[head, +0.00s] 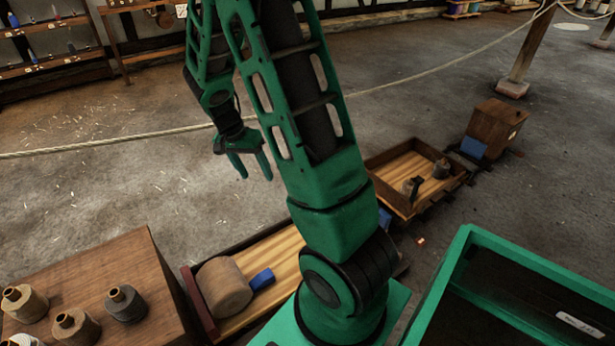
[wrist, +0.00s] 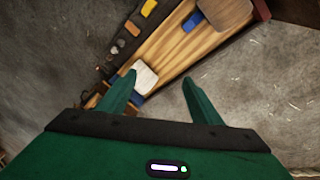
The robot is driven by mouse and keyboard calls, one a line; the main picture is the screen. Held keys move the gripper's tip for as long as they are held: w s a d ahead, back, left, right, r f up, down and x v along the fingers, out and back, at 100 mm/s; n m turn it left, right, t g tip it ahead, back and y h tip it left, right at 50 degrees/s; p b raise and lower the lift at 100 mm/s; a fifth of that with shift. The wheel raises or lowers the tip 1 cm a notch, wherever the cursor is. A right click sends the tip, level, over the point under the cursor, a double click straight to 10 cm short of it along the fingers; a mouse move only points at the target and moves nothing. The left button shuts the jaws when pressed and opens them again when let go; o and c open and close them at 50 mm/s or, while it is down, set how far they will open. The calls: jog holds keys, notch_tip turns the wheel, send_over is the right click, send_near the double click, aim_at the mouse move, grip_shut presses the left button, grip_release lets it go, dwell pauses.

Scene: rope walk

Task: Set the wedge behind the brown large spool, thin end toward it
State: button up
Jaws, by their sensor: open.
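A large brown spool (head: 223,287) lies on its side in the near wooden cart (head: 287,247), at the cart's left end. A small blue block (head: 262,279), wedge-like, lies just right of it; which end is thin is unclear. In the wrist view the spool (wrist: 226,12) and blue block (wrist: 193,21) are at the top, beyond my fingertips. A pale object (wrist: 145,76) and another blue piece (wrist: 137,99) show near the left finger. My gripper (head: 250,166) is open and empty, pointing down, well above the floor in the head view.
A second cart (head: 400,203) with small spools stands behind, then a brown box (head: 495,130) with a blue piece (head: 473,147). A wooden table (head: 95,290) with several small spools is at left. My green bin is at right.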

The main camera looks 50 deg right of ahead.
jog(key=s+a+r+n+y, duration=0.1)
jog(key=s+a+r+n, duration=0.1)
jog(key=s+r, duration=0.3)
jog(key=s+a+r+n+t+y, duration=0.1)
jog(key=s+r+n, duration=0.2)
jog(key=s, duration=0.9)
jog(key=s+a+r+n, duration=0.2)
jog(key=s+r, duration=0.5)
jog(key=s, duration=0.1)
jog(key=shift+s+a+r+y, duration=0.3)
jog(key=shift+a+y, duration=0.05)
jog(key=shift+y, duration=0.05)
jog(key=shift+w+f, duration=0.25)
jog(key=shift+w, duration=0.4)
